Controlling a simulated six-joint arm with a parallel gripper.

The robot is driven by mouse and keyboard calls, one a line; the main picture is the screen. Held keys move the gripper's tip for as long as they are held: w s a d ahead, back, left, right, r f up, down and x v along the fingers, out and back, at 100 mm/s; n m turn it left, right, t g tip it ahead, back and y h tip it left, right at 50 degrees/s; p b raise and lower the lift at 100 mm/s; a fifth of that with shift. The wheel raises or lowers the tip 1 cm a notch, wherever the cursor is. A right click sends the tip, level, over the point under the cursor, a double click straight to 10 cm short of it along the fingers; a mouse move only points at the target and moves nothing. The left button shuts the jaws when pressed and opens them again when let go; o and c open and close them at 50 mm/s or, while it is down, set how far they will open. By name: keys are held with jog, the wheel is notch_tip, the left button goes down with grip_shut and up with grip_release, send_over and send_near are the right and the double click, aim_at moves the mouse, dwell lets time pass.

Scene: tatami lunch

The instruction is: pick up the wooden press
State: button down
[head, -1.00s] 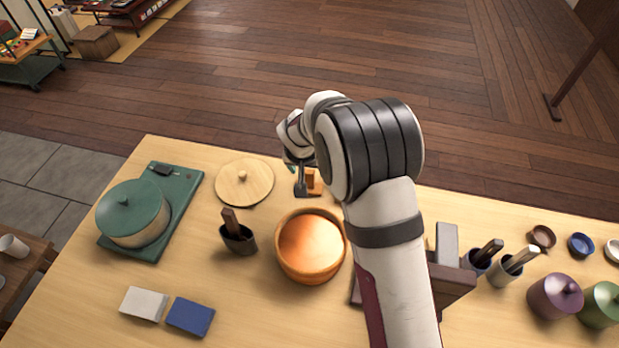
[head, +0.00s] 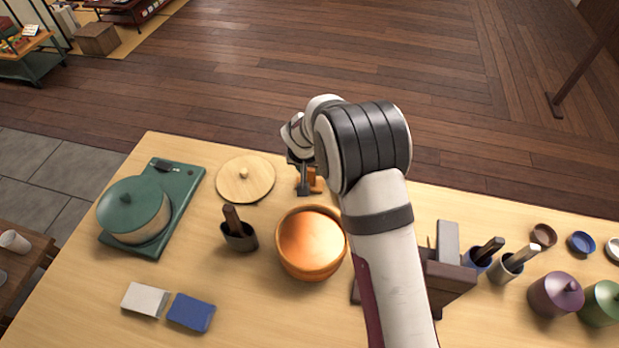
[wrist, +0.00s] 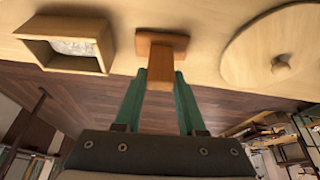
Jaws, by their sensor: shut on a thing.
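The wooden press (wrist: 163,41) is a reddish-brown block handle on a flat square plate. In the wrist view my gripper (wrist: 161,76) has its two green fingers shut on the sides of the handle. In the head view the press (head: 315,184) shows as a small orange-brown patch beside the dark gripper (head: 305,180), partly hidden by my arm. The plate lies close to the tabletop; I cannot tell whether it touches.
The round wooden lid (head: 246,186) lies left of the press. An open wooden box (wrist: 63,50) with pale contents is on its other side in the wrist view. A large round tub (head: 310,258) stands nearer, with a dark utensil cup (head: 240,237) beside it.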

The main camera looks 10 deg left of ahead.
notch_tip(320, 180, up, 4)
jog(key=shift+r, duration=0.1)
jog(key=s+d+r, duration=0.1)
jog(key=d+r, duration=0.5)
jog(key=d, duration=0.5)
jog(key=shift+d+r, duration=0.35)
jog(key=shift+r, duration=0.05)
jog(key=c, duration=1.1)
grip_release()
grip_shut()
